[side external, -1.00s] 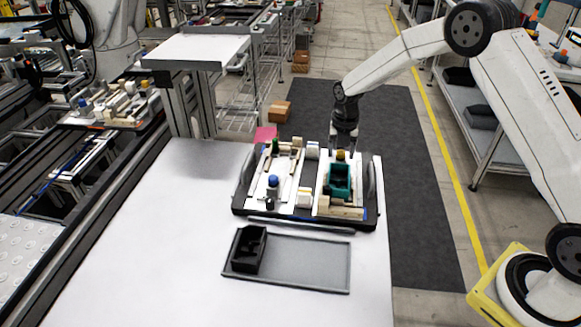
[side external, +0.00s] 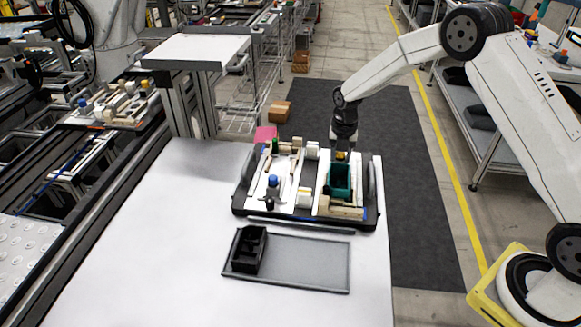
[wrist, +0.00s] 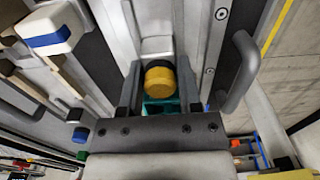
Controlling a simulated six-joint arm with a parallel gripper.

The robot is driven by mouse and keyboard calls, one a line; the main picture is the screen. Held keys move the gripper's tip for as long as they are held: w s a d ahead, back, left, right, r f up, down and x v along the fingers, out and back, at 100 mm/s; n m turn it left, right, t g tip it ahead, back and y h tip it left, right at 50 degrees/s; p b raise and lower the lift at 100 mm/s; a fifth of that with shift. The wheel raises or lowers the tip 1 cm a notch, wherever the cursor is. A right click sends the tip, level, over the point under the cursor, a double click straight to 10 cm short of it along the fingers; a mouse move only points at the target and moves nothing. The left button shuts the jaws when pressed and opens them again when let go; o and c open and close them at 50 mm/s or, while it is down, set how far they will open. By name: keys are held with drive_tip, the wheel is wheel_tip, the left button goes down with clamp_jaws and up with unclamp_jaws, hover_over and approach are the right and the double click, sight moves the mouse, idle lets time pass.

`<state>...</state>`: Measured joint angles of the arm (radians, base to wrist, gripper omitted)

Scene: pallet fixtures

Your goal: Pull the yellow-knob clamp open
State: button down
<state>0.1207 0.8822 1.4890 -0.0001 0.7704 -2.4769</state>
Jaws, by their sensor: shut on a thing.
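The yellow knob (wrist: 160,80) of the clamp sits between my gripper's two fingers in the wrist view, with a white block behind it. In the side external view the yellow knob (side external: 341,155) shows just below my gripper (side external: 342,148), at the far end of the right half of the black pallet (side external: 302,217). My gripper (wrist: 160,88) is shut on the knob. The lower part of the clamp is hidden.
A blue-knob clamp (side external: 273,182) and a green knob (side external: 276,144) are on the pallet's left half. Pale wooden blocks lie around them. A grey tray (side external: 310,265) with a black bin (side external: 247,249) lies in front. The white table's left side is clear.

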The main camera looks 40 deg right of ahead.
drive_tip(key=shift+w+d, duration=1)
idle(0.3)
drive_tip(key=shift+c, duration=2.2)
unclamp_jaws()
drive_tip(key=shift+r, duration=0.15)
wheel_tip(320, 180, up, 8)
